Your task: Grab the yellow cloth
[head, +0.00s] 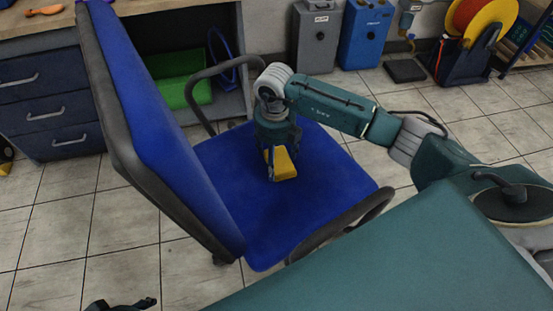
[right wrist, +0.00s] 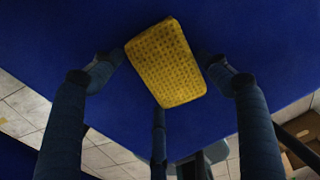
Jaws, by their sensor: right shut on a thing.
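The yellow cloth (head: 284,165) is a small block-like piece at the blue chair seat (head: 325,190). In the right wrist view the yellow cloth (right wrist: 166,62) shows a dotted texture and sits tilted between the fingertips. My right gripper (head: 268,160) points down over the seat and is shut on the cloth, with one finger on each side of it. Whether the cloth still touches the seat is hard to tell. A dark shape (head: 122,304) cut off at the bottom edge of the head view may be my left gripper; its fingers are not clear.
The chair's tall backrest (head: 165,130) stands left of my arm, with armrests (head: 222,68) at the far and near sides. A workbench with drawers (head: 45,105) is at the back left. A grey cabinet (head: 315,35) and a blue one (head: 366,32) stand at the wall.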

